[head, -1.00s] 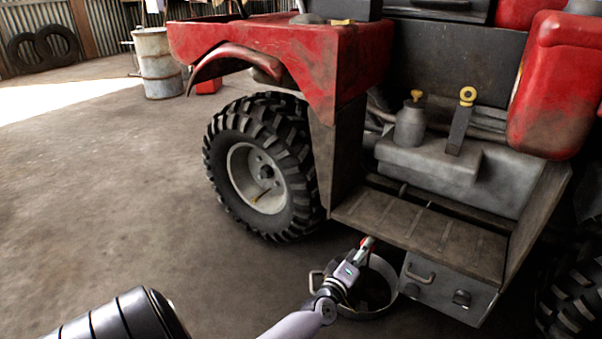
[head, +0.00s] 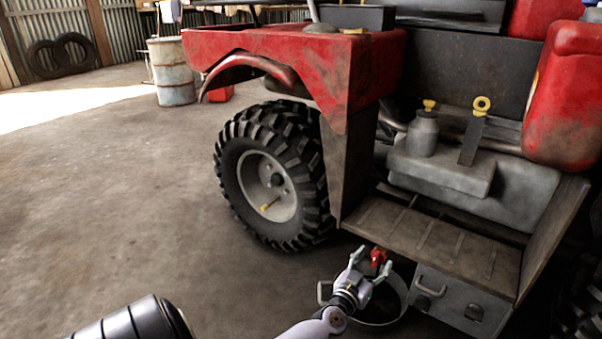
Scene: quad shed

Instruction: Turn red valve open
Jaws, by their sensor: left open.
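The red valve (head: 378,257) is a small red part just under the front edge of the quad's footboard, above a grey metal pan. My left gripper (head: 373,266) reaches in from the bottom of the head view. Its two fingers are spread, one on each side of the red valve. I cannot tell whether they touch it. The lower part of the valve is hidden behind the gripper. My right gripper is not in view.
The pan (head: 401,292) stands on the floor below the valve. The footboard (head: 425,240) overhangs close above. A grey metal box (head: 458,300) is to the right, and the quad's wheel (head: 270,180) to the left. The concrete floor (head: 110,200) at left is clear.

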